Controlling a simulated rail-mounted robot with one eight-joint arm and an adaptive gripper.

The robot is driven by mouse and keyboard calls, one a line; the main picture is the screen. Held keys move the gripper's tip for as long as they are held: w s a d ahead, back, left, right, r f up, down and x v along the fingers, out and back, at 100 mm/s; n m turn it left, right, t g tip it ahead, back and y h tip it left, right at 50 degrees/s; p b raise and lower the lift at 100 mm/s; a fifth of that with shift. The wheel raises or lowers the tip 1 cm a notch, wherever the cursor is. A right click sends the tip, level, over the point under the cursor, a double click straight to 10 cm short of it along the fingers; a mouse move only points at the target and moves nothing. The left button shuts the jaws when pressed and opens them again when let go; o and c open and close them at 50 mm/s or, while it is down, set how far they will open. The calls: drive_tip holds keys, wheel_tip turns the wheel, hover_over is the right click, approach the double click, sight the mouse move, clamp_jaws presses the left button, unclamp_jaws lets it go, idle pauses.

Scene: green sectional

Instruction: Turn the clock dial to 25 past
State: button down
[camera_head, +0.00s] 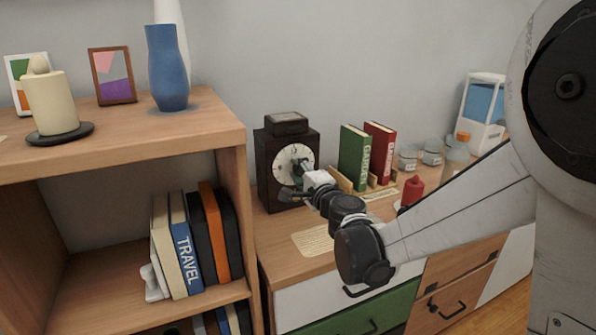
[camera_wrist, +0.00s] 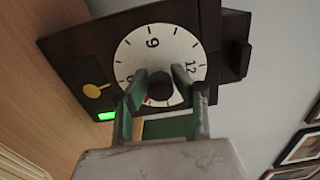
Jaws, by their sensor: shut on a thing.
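The dark brown clock (camera_head: 267,170) stands on the wooden cabinet top, with a white dial (camera_head: 283,164) facing me. In the wrist view the clock (camera_wrist: 75,45) looks turned, with the 9 of its white dial (camera_wrist: 150,60) at the top and the 12 at the right. My gripper (camera_wrist: 160,74) is shut on the round dark knob (camera_wrist: 160,88) at the dial's middle, one finger on each side. A bit of red shows just below the knob; the fingers hide the lower dial, so I cannot read the hand's position. In the head view my gripper (camera_head: 301,176) covers part of the dial.
Green (camera_head: 354,157) and red (camera_head: 380,150) books stand right of the clock. A red bottle (camera_head: 412,190) and jars (camera_head: 432,153) are further right. A wooden shelf unit (camera_head: 150,145) with a blue vase (camera_head: 167,70) rises at the left. The clock front has a green light (camera_wrist: 107,116).

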drive_tip(key=shift+m, duration=1.9)
drive_tip(key=c, duration=1.5)
unclamp_jaws()
drive_tip(key=shift+o, duration=0.2)
drive_tip(key=shift+s, duration=0.1)
drive_tip(key=v, duration=1.2)
drive_tip(key=shift+d+r, duration=0.1)
drive_tip(key=shift+r, duration=0.05)
